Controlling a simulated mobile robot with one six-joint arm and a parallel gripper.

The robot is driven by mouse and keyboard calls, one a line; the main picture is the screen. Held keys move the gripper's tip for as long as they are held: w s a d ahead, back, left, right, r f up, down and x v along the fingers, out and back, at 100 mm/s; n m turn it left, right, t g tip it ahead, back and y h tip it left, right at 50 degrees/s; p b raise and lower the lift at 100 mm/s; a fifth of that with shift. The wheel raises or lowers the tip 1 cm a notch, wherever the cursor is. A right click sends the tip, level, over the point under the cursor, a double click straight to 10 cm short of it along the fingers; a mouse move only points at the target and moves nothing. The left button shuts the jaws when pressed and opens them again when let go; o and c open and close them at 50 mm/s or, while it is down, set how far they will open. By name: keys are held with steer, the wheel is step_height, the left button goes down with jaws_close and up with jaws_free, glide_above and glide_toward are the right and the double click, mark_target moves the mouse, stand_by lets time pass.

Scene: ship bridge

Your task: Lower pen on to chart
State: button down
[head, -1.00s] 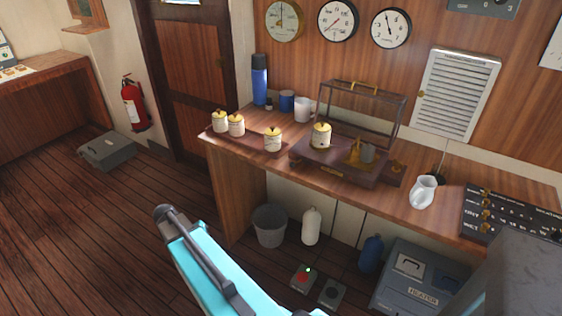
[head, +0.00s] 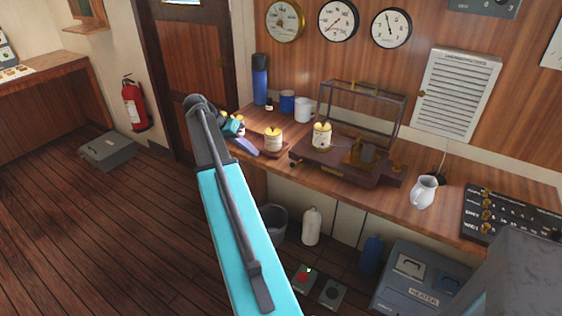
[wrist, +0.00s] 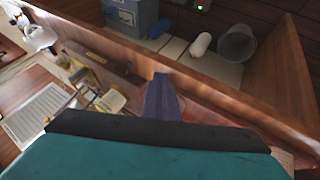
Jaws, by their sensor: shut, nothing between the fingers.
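A barograph-like instrument with a dark wooden base (head: 312,160) stands on the bench, its glass lid (head: 365,104) raised. On its left part stands a cream drum (head: 322,138) with a brass top, likely bearing the chart. To its right is a brass and grey mechanism (head: 364,152). I cannot make out the pen. The drum (wrist: 112,102) and the brass parts (wrist: 82,76) show left of my fingers in the wrist view. My gripper (head: 249,148) is over the bench's left part, left of the instrument and apart from it. Its fingers (wrist: 161,82) are shut and empty.
A similar cream drum (head: 273,139) stands just right of my gripper, on a tray mostly hidden by my arm. Mugs (head: 304,109) and a blue flask (head: 260,79) stand behind. A white jug (head: 424,191) is at the right.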

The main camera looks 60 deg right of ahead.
mark_target(299, 161)
steer(key=shift+s+d+r+m, duration=0.2)
steer(key=shift+d+r, duration=0.1)
steer(key=shift+r, duration=0.2)
steer(key=shift+s+d+r+m, duration=0.1)
steer(key=shift+s+d+r, duration=0.15)
steer(key=shift+r, duration=0.25)
steer(key=shift+d+f, duration=0.1)
steer(key=shift+f, duration=0.05)
steer(key=p+x, duration=0.2)
steer(key=x, duration=0.7)
steer(key=shift+s+d+f+p, duration=0.1)
steer(key=shift+s+f+p, duration=0.05)
steer(key=shift+p, duration=0.2)
steer(key=s, duration=0.1)
steer(key=s+p, duration=0.1)
steer(key=shift+s+d+r, duration=0.2)
steer(key=shift+s, duration=0.2)
steer(key=shift+s+d+p, duration=0.15)
steer(key=shift+s+p, duration=0.15)
steer(key=shift+s, duration=0.25)
